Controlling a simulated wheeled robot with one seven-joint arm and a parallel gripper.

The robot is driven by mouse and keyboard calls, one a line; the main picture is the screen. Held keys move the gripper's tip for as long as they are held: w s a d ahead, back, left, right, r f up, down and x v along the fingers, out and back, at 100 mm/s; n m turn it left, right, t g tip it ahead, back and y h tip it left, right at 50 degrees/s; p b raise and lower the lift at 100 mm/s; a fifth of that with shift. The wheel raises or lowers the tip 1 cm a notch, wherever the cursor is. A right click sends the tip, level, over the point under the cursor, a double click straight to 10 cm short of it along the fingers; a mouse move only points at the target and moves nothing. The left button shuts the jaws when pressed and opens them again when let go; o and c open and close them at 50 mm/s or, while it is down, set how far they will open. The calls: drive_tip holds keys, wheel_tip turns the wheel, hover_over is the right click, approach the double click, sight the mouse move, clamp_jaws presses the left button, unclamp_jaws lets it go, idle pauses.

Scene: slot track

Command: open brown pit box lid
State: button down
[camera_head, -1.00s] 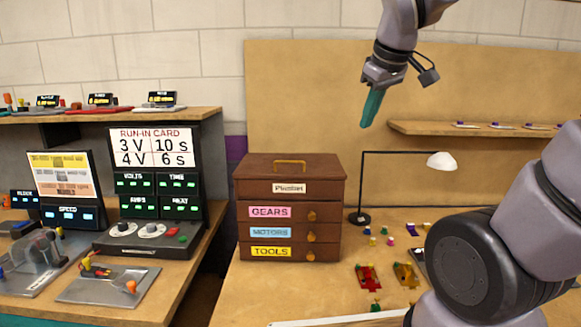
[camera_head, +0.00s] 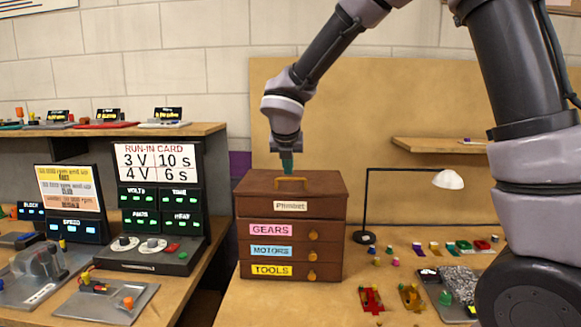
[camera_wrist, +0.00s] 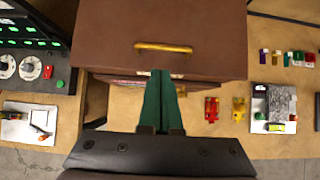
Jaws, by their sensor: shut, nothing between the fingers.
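The brown pit box (camera_head: 291,223) stands on the bench with its lid (camera_head: 262,184) closed. A brass handle (camera_head: 292,183) is on top of the lid, and drawers labelled gears, motors and tools are below. My gripper (camera_head: 287,163) points down just behind or above the handle in the head view; the exact gap cannot be told. Its green fingers are shut and empty. In the wrist view the fingers (camera_wrist: 161,90) lie just below the handle (camera_wrist: 163,47) in the picture, and the lid (camera_wrist: 200,22) fills the top middle.
A desk lamp (camera_head: 447,180) stands right of the box. Red and yellow small cars (camera_head: 371,299) and several small parts lie on the bench at right. A control panel with a run-in card (camera_head: 155,161) stands at left. A shelf (camera_head: 440,145) is on the back board.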

drive_tip(key=x, duration=0.6)
drive_tip(key=shift+w+f, duration=0.25)
drive_tip(key=shift+f, duration=0.05)
drive_tip(key=shift+r, duration=0.1)
